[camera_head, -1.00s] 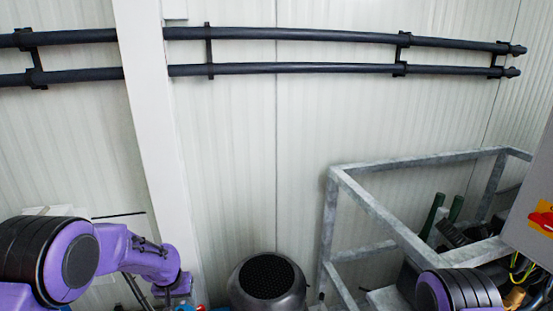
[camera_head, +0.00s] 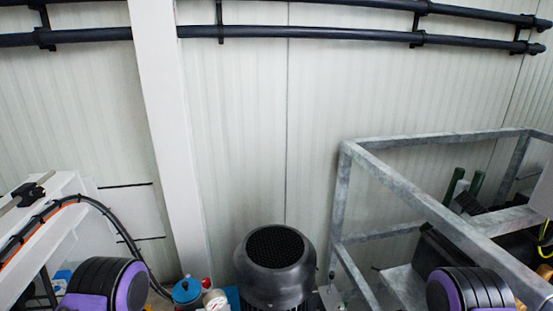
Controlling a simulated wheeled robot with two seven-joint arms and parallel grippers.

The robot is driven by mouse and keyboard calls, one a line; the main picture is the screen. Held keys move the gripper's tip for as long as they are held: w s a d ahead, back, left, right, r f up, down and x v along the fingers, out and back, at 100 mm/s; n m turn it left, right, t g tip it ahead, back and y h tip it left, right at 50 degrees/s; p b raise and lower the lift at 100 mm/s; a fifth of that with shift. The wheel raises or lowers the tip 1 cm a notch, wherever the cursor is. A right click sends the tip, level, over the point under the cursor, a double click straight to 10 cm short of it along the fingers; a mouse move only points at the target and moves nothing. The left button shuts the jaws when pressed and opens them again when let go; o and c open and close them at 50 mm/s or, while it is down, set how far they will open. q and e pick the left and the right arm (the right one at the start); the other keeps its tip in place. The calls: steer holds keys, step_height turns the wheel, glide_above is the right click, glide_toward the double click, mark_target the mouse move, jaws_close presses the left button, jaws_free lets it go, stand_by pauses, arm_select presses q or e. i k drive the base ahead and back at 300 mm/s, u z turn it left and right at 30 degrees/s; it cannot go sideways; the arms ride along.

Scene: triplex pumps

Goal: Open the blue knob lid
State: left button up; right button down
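A round blue lid-like part (camera_head: 187,290) shows at the bottom edge, left of the dark motor; I take it for the blue knob lid. Its top is visible, its lower part is cut off by the picture edge, and I cannot tell whether it is open. Neither of my grippers is in view. Only a black and purple link of my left arm shows, to the left of the blue part, and a similar link of my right arm at the lower right.
A dark motor with a grille top (camera_head: 273,266) stands right of the blue part. Small red (camera_head: 206,282) and white (camera_head: 215,299) parts sit between them. A grey metal frame (camera_head: 400,185) is at the right. A white structure with cables (camera_head: 58,215) is at the left. A white column (camera_head: 165,140) stands behind.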

mark_target(187, 290)
steer(key=u, duration=1)
steer(key=i, duration=0.45)
steer(key=z, duration=0.5)
